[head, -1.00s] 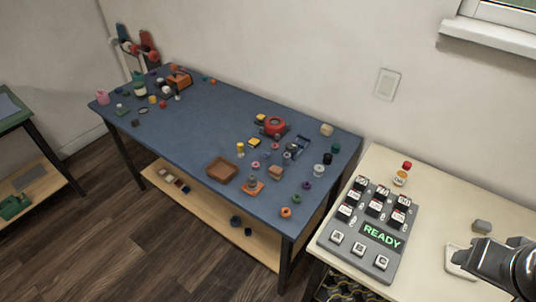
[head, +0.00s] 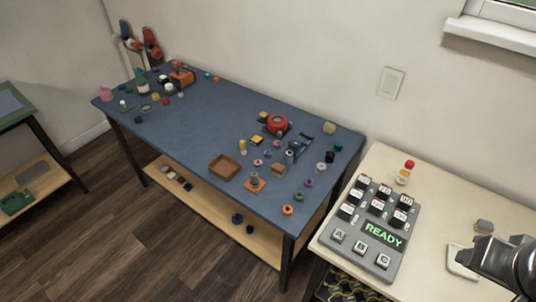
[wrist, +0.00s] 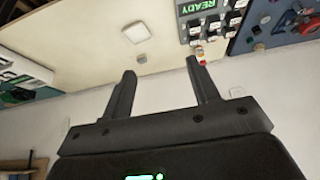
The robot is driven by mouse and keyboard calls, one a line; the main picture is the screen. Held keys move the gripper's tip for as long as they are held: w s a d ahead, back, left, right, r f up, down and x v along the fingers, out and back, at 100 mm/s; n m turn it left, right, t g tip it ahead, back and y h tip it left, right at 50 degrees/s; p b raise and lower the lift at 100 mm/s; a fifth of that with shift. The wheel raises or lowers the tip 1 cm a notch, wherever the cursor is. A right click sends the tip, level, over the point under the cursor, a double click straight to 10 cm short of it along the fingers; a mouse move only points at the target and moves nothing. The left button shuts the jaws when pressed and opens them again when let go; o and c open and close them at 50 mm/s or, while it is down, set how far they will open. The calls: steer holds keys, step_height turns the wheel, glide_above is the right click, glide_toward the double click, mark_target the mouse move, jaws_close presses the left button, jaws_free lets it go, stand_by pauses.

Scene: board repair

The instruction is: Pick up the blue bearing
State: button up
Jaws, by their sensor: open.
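I cannot pick out the blue bearing for certain. Two small dark blue round parts, one (head: 237,218) beside the other (head: 249,229), lie on the lower wooden shelf under the blue table (head: 205,135). Several small ring-shaped parts lie on the tabletop, among them a purple one (head: 308,183) and an orange one (head: 287,210). In the wrist view my gripper (wrist: 163,82) is open, with two dark fingers apart and nothing between them. In the head view part of my arm shows at the lower right, over the cream table and far from the blue table's parts.
A cream table (head: 445,205) stands at the right, with a grey READY panel (head: 350,250) and a small red-capped bottle (head: 404,173). A brown tray (head: 224,167), a red round device (head: 277,124) and an orange box (head: 182,77) stand on the blue table. The blue tabletop's middle is clear.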

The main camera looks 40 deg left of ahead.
steer(key=w+a+f+n+y, duration=0.2)
steer(key=w+a+n+y, duration=0.15)
steer(key=w+a, duration=1.65)
steer(key=n+y, duration=0.3)
steer(key=n, duration=0.3)
glide_above(268, 152)
steer(key=s+d, duration=0.3)
steer(key=s, duration=0.1)
steer(key=shift+m+t, duration=0.25)
steer(key=shift+t, duration=0.15)
steer(key=f, duration=2.8)
steer(key=shift+w+d+f, duration=0.1)
steer(key=shift+w, duration=0.15)
steer(key=shift+d+x, duration=0.2)
steer(key=shift+x, duration=2.45)
steer(key=shift+f, duration=0.15)
steer(key=shift+c, duration=0.3)
